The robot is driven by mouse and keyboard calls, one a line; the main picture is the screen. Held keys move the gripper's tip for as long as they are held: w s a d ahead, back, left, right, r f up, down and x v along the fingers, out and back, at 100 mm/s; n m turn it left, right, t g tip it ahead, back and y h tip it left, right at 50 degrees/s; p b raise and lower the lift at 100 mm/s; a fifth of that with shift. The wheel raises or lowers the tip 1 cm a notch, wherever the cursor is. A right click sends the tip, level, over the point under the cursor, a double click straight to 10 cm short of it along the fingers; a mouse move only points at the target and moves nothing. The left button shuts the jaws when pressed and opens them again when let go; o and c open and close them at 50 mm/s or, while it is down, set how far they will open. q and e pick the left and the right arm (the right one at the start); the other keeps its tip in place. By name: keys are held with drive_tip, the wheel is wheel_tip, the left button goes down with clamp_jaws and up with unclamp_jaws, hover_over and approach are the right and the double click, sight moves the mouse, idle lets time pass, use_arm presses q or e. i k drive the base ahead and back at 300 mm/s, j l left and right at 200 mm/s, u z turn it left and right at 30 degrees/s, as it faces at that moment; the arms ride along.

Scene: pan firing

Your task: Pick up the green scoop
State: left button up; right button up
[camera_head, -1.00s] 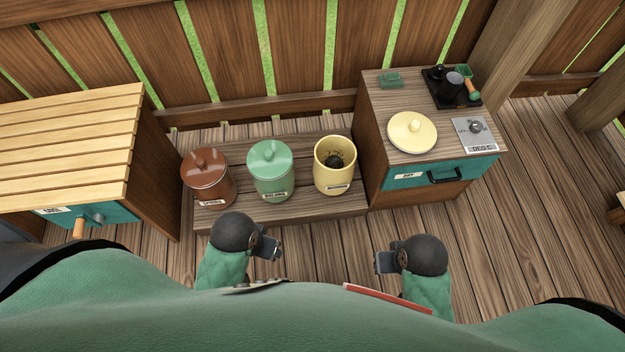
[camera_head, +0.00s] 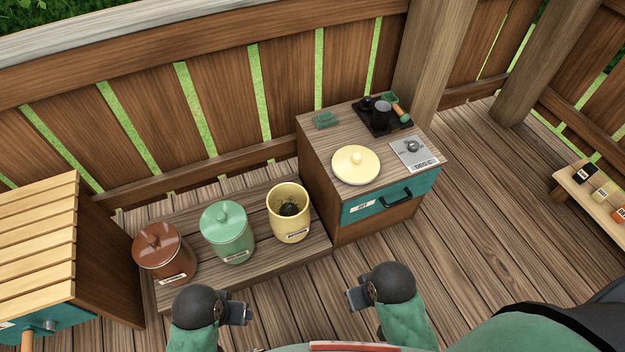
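The green scoop (camera_head: 391,99) has a green head and an orange handle. It lies at the right side of a black tray (camera_head: 372,127) on top of the wooden cabinet, beside dark cylindrical containers. My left gripper (camera_head: 246,312) is low in the picture, in front of the low bench. My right gripper (camera_head: 352,298) is low in the middle, in front of the cabinet. Both are well away from the scoop, and nothing shows in them. Their fingers are too small to tell open from shut.
The cabinet (camera_head: 318,165) also bears a cream lid (camera_head: 356,164), a small green block (camera_head: 326,120) and a dial panel (camera_head: 414,152). A brown jar (camera_head: 163,252), green jar (camera_head: 228,232) and open yellow jar (camera_head: 289,212) stand on the bench. A shelf (camera_head: 578,196) stands far right.

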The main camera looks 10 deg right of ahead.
sight(389, 96)
drive_tip(key=i+l, duration=0.2)
drive_tip(key=l, duration=0.15)
drive_tip(key=i+l+u, duration=0.1)
drive_tip(key=l, duration=0.25)
drive_tip(key=i+l+u, duration=0.1)
drive_tip(key=l, duration=0.25)
drive_tip(key=i+l, duration=0.25)
drive_tip(key=l, duration=0.15)
drive_tip(key=i+l+u, duration=0.1)
drive_tip(key=l, duration=0.25)
drive_tip(key=i+l, duration=0.2)
drive_tip(key=l, duration=0.2)
drive_tip(key=i+l+u, duration=0.15)
drive_tip(key=l, duration=0.25)
